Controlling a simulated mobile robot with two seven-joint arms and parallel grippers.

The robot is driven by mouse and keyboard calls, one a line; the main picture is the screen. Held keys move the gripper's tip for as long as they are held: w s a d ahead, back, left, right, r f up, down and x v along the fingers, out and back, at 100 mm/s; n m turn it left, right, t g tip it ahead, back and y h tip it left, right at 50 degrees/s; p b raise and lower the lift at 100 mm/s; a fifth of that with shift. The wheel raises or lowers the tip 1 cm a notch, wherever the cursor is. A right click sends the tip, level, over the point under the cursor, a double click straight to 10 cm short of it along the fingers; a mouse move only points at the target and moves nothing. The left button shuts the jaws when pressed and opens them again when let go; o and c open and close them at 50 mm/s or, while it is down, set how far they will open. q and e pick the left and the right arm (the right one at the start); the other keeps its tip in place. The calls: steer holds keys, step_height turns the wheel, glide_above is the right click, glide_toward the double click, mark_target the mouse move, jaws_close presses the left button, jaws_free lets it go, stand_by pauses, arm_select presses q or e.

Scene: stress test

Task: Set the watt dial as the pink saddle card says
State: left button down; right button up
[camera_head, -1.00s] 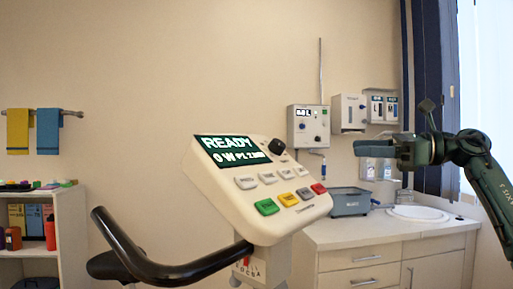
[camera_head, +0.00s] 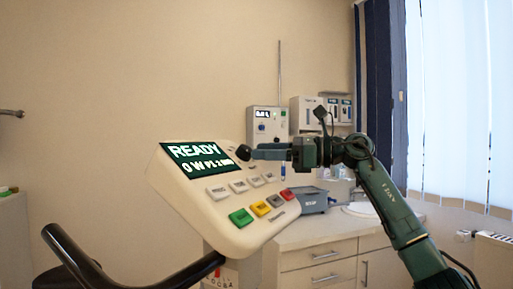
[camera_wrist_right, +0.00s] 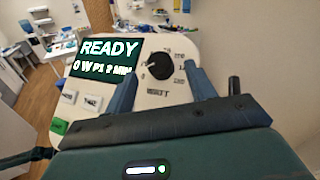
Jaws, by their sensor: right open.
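The white bike console (camera_head: 200,205) has a dark display (camera_head: 200,157) reading "READY" and "0 W P1 2 MIN". The black watt dial (camera_head: 243,152) sits at its upper right corner. In the right wrist view the dial (camera_wrist_right: 158,66) has small scale marks around it and "WATT" below. My right gripper (camera_head: 257,153) is at the dial, seen from the side. In the wrist view its open fingers (camera_wrist_right: 161,76) lie either side of the dial, with gaps showing; contact cannot be told. I see no pink card. My left gripper is out of view.
Coloured and white buttons (camera_head: 262,208) lie below the display. A black handlebar (camera_head: 150,283) curves at lower left.

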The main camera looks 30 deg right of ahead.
mark_target(244, 153)
steer(key=shift+x, duration=1.25)
steer(key=shift+c, duration=0.4)
steer(key=c, duration=0.9)
